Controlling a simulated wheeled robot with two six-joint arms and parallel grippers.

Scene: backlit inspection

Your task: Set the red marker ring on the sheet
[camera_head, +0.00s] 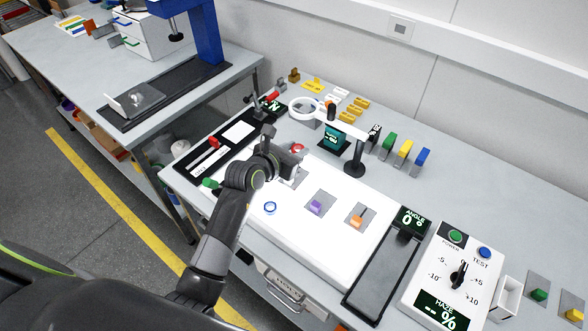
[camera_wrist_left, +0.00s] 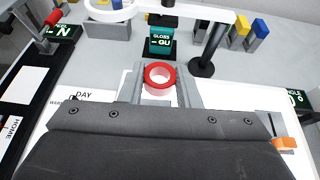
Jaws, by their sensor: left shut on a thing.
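The red marker ring (camera_head: 298,148) is at the tips of my left gripper (camera_head: 294,156). In the left wrist view the ring (camera_wrist_left: 160,79) sits between the two fingers (camera_wrist_left: 160,88), which are shut on it; its open centre faces the camera. The ring is near the far edge of the bright white sheet (camera_head: 300,228); I cannot tell its height. My right gripper is not in view.
A magnifier lamp (camera_head: 355,166) and a teal gloss meter (camera_head: 333,138) stand behind the sheet. Green, yellow and blue blocks (camera_head: 404,152) stand to the right. A haze control box (camera_head: 440,280) is at front right. The sheet's front part is clear.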

